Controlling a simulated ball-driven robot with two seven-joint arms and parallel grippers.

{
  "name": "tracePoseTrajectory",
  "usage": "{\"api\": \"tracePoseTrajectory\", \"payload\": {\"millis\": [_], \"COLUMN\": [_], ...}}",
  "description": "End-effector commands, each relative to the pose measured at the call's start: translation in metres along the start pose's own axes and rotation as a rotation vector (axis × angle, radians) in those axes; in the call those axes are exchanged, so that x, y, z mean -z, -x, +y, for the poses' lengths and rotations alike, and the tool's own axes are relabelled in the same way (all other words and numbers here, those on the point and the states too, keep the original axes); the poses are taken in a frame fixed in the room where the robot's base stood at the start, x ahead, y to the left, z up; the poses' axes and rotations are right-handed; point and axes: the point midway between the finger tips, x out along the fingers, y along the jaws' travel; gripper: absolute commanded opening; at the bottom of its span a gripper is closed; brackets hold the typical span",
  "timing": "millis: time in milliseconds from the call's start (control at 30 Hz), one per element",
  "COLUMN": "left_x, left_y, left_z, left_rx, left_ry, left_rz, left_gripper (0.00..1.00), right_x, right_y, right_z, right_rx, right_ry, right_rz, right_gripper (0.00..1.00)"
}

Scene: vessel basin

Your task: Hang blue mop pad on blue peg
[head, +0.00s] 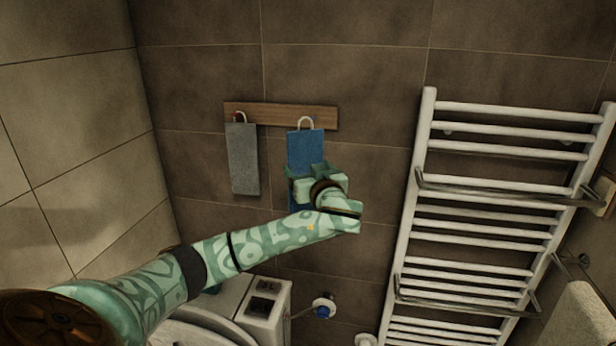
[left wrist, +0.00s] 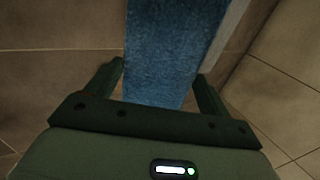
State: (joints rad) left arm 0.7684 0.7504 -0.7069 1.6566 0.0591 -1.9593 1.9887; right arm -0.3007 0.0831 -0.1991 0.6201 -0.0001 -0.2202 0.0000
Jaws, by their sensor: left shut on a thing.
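The blue mop pad (head: 305,148) hangs upright in front of the right part of the wooden peg board (head: 270,114), its pale loop (head: 306,121) at the top against the board. The blue peg is not distinguishable, so I cannot tell whether the loop is around it. My left gripper (head: 307,174) is shut on the pad's lower part, with fingers at its two sides. In the left wrist view the blue pad (left wrist: 170,45) runs up between the fingers. My right gripper is not in view.
A grey pad (head: 242,160) hangs by its loop at a red peg (head: 240,117) on the board's left. A white towel radiator (head: 415,200) stands at right. A white toilet (head: 265,305) is below my left arm. The tiled wall between pads and radiator is clear.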

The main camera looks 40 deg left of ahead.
Motion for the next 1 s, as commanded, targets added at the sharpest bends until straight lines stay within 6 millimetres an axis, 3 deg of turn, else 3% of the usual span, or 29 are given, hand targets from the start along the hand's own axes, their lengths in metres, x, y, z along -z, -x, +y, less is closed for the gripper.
{"api": "tracePoseTrajectory", "payload": {"millis": [233,1000], "left_x": [-0.004,-0.013], "left_y": [-0.016,-0.062], "left_z": [0.009,0.036], "left_rx": [0.001,0.000], "left_ry": [0.000,-0.001], "left_rz": [0.001,-0.003], "left_gripper": [0.59,0.59], "right_x": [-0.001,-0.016], "right_y": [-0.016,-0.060], "right_z": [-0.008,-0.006], "right_rx": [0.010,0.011], "right_ry": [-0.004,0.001], "right_rz": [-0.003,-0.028], "right_gripper": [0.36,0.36]}}
